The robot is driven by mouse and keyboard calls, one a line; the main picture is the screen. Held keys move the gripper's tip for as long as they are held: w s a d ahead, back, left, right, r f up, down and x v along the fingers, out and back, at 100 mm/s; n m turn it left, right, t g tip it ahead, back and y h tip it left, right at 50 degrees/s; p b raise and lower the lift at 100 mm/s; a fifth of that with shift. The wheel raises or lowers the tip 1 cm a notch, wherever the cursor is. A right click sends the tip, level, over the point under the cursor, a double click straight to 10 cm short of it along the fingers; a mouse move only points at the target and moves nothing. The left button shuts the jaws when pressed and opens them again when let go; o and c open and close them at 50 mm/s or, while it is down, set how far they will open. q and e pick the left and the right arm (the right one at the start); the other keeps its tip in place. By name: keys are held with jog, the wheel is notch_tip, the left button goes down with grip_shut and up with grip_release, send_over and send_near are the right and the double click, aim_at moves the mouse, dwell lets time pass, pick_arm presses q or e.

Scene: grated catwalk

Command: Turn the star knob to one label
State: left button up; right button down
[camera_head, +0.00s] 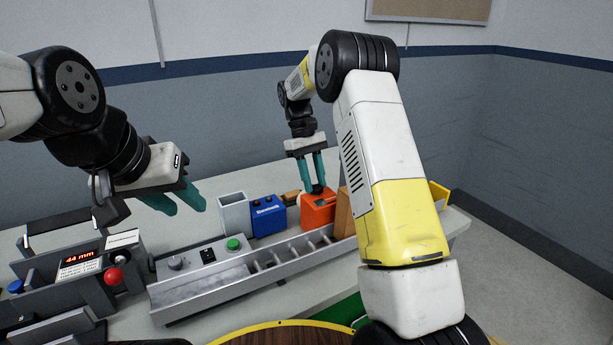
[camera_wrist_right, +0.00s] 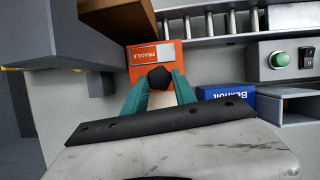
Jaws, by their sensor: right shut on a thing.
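A dark star knob (camera_wrist_right: 160,77) sits at the orange box (camera_wrist_right: 143,60) with a "FRAGILE" label in the right wrist view. My right gripper (camera_wrist_right: 161,90) has its teal fingers on both sides of the knob, shut on it. Which label the knob points to cannot be told. My left gripper (camera_head: 182,204) is open and empty, above the table at the left.
A roller conveyor (camera_head: 290,257) with a green button (camera_head: 233,244) runs along the table. A blue box (camera_head: 268,217) and a grey bin (camera_head: 234,214) stand left of the orange box. A brown box (camera_head: 344,216) stands right. A device with a red display (camera_head: 79,256) is at far left.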

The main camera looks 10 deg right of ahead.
jog(key=shift+w+m+y, duration=0.1)
jog(key=shift+m+y, duration=0.2)
jog(key=shift+m, duration=0.4)
jog(key=c, duration=1)
grip_release()
jog(key=shift+r, duration=0.1)
jog(key=v, duration=0.7)
jog(key=shift+w+r, duration=0.2)
jog(key=shift+r, duration=0.05)
